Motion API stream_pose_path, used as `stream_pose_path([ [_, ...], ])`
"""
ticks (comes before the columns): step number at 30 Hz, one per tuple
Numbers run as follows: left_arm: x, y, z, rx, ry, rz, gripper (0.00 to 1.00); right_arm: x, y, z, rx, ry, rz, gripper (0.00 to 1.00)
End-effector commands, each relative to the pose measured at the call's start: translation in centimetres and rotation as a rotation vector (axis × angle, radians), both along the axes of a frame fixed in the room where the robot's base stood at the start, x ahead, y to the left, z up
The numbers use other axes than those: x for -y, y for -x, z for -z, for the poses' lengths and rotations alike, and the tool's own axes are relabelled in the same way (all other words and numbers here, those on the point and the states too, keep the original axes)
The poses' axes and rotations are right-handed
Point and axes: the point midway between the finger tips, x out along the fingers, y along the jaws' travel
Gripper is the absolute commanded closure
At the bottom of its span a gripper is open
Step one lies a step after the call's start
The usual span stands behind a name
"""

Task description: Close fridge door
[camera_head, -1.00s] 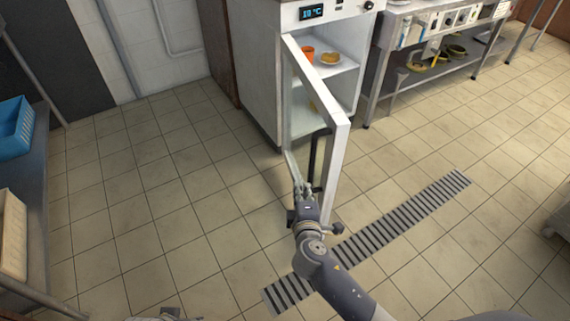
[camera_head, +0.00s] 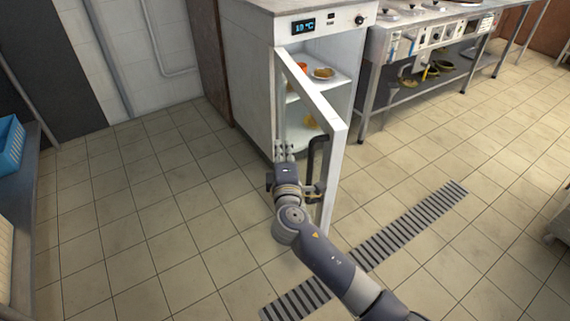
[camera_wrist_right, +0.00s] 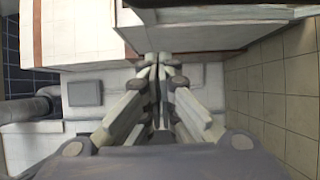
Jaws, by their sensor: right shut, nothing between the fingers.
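The white fridge (camera_head: 250,75) stands at the back with a small display on top front. Its door (camera_head: 335,165) is open, swung out toward me, with a dark handle (camera_head: 312,165) on its outer face. My right gripper (camera_head: 284,150) is shut and empty on the left side of the door, by the handle; whether it touches the door I cannot tell. In the right wrist view my shut fingers (camera_wrist_right: 157,75) point at pale surfaces. My left gripper is not in view.
Inside the fridge are an orange cup (camera_head: 302,67) and a plate of food (camera_head: 323,73). A steel counter (camera_head: 440,40) stands to the right. A floor drain grate (camera_head: 400,240) crosses the tiles. A blue crate (camera_head: 10,145) is at left. The floor left of the door is clear.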

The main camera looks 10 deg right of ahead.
Motion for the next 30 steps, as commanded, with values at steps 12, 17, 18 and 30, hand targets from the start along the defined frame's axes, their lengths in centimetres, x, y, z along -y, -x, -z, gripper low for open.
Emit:
stream_pose_path([
  [12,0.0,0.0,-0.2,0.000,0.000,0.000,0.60,3.5,1.5,0.0,-0.001,-0.001,0.000,1.00],
  [17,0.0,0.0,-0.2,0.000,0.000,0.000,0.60,3.6,1.5,0.0,-0.001,-0.002,0.000,1.00],
  [18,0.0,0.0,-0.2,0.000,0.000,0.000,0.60,3.6,1.5,0.0,-0.001,-0.001,0.000,1.00],
  [30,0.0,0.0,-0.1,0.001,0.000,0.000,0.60,5.1,1.6,0.1,0.000,0.002,-0.023,1.00],
])
